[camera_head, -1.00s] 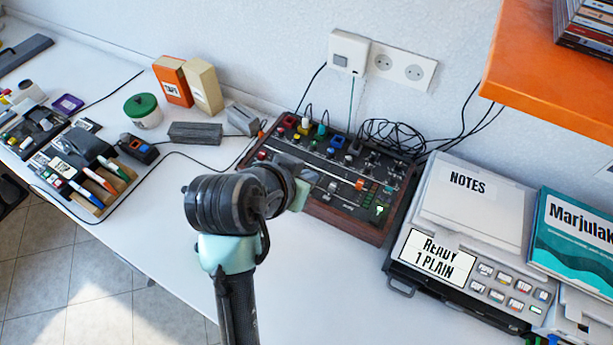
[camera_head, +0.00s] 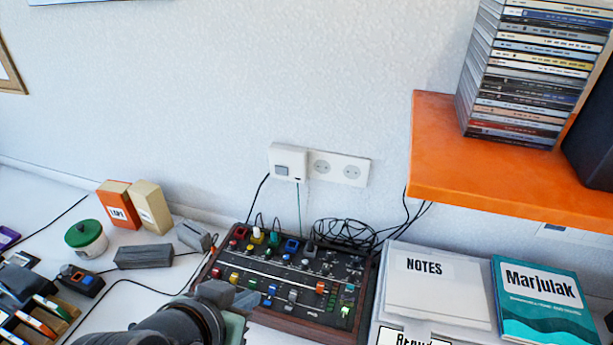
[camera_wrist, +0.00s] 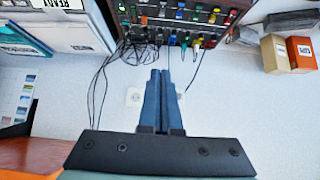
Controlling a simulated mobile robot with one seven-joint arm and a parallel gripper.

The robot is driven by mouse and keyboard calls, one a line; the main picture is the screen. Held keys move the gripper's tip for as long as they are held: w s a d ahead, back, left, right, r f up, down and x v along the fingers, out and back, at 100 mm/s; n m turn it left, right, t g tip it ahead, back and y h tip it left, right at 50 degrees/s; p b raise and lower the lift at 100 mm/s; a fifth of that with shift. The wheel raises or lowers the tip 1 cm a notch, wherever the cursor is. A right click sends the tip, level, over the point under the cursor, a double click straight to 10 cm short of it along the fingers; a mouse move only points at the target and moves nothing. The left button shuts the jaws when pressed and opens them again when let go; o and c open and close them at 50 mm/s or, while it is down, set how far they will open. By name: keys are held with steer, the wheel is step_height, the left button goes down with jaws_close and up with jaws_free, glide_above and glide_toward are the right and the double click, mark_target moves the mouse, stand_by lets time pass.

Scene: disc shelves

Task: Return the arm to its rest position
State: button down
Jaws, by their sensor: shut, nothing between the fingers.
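My gripper (camera_wrist: 160,74) shows in the wrist view as two long blue-grey fingers lying together, with nothing between them. In that view they point at the wall and the mixer, clear of both. In the head view my dark arm is at the bottom edge and hides the mixer's lower left corner; most of the arm is out of frame. The mixer (camera_head: 300,265), with coloured knobs and a wooden edge, stands on the white desk. It also shows at the top of the wrist view (camera_wrist: 185,14).
An orange shelf (camera_head: 480,185) with a stack of discs (camera_head: 530,80) juts out at right. A NOTES pad (camera_head: 435,285) and a teal book (camera_head: 545,300) lie below it. Loose black cables (camera_head: 345,235) lie behind the mixer. Boxes (camera_head: 120,208) and a green-lidded jar (camera_head: 87,240) stand at left.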

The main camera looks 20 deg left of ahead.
steer(key=w+d+r+t+y, duration=0.1)
steer(key=w+d+r+t, duration=0.15)
steer(key=r, duration=0.55)
steer(key=w+d+r+t, duration=0.2)
steer(key=w+r+t, duration=0.2)
steer(key=r, duration=0.3)
steer(key=w+d+r+t+y, duration=0.1)
steer(key=w+d+r+t, duration=0.15)
steer(key=r, duration=0.55)
steer(key=s+d+r+t, duration=0.3)
steer(key=r, duration=0.4)
steer(key=s+d+r+t+h, duration=0.1)
steer(key=s+d+r+t, duration=0.2)
steer(key=r, duration=0.4)
steer(key=s+d+r+t, duration=0.3)
steer(key=r, duration=0.4)
steer(key=shift+r+t+h, duration=0.15)
steer(key=shift+t+h, duration=0.15)
